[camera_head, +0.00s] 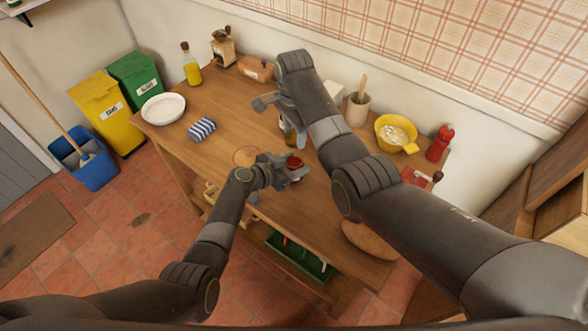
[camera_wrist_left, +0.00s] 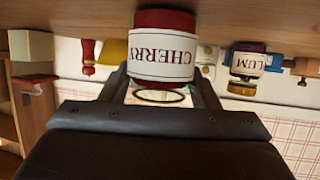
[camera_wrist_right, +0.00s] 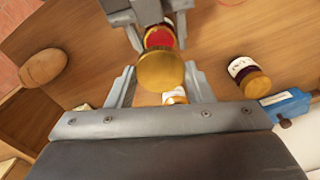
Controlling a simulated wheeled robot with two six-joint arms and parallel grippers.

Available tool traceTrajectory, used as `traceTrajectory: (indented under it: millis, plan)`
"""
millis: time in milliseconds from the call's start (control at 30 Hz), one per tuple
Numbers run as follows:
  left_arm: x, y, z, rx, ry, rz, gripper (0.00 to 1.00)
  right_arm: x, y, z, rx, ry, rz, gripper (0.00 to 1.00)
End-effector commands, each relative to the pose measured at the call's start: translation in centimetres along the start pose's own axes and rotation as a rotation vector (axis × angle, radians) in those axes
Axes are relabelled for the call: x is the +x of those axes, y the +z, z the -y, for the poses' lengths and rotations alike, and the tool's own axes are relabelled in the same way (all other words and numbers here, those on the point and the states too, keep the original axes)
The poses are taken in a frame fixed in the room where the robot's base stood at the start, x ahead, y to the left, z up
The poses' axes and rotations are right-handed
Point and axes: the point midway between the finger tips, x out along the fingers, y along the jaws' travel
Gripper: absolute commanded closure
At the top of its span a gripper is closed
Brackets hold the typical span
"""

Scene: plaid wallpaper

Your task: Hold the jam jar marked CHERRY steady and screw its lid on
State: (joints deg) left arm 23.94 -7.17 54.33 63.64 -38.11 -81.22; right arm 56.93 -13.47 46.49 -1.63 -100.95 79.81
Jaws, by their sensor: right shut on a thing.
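The CHERRY jar (camera_wrist_left: 161,55), with dark red jam and a white label, stands on the wooden table (camera_head: 232,118). Its open red top (camera_head: 295,162) shows in the head view. My left gripper (camera_head: 287,171) is low around the jar, one finger on each side, with its jaws apart. My right gripper (camera_head: 284,118) is shut on a gold lid (camera_wrist_right: 160,72), held between its fingertips in the right wrist view. In that view the lid overlaps part of the jar. It is apart from the jar, whose mouth is bare in the left wrist view.
A PLUM jar (camera_wrist_right: 249,77) with a gold lid stands nearby, beside a blue object (camera_wrist_right: 288,105). A bread loaf (camera_head: 369,240), yellow bowl (camera_head: 393,134) and red bottle (camera_head: 439,143) are to the right. A striped cloth (camera_head: 202,129) and white plate (camera_head: 163,108) lie left, with bare table around them.

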Motion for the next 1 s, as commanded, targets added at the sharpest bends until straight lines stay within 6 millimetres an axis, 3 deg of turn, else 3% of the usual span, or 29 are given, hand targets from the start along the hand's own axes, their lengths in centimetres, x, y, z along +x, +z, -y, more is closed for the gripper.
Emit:
traceTrajectory:
  millis: [33,267,367,700,1000]
  plan:
    - [0.0,0.0,0.0,0.000,0.000,0.000,0.56,0.0,0.0,0.0,0.000,0.000,0.000,0.74]
    - [0.0,0.0,0.0,0.000,0.000,0.000,0.85,0.0,0.0,0.0,0.000,0.000,0.000,0.74]
    - [0.0,0.0,0.0,0.000,0.000,0.000,0.85,0.4,0.0,0.0,0.000,0.001,0.000,0.74]
    - [0.0,0.0,0.0,0.000,0.000,0.000,0.86,4.7,0.1,0.0,0.000,-0.001,0.000,0.74]
    - [0.0,0.0,0.0,0.000,0.000,0.000,0.86,5.0,0.0,0.0,0.000,-0.002,-0.001,0.74]
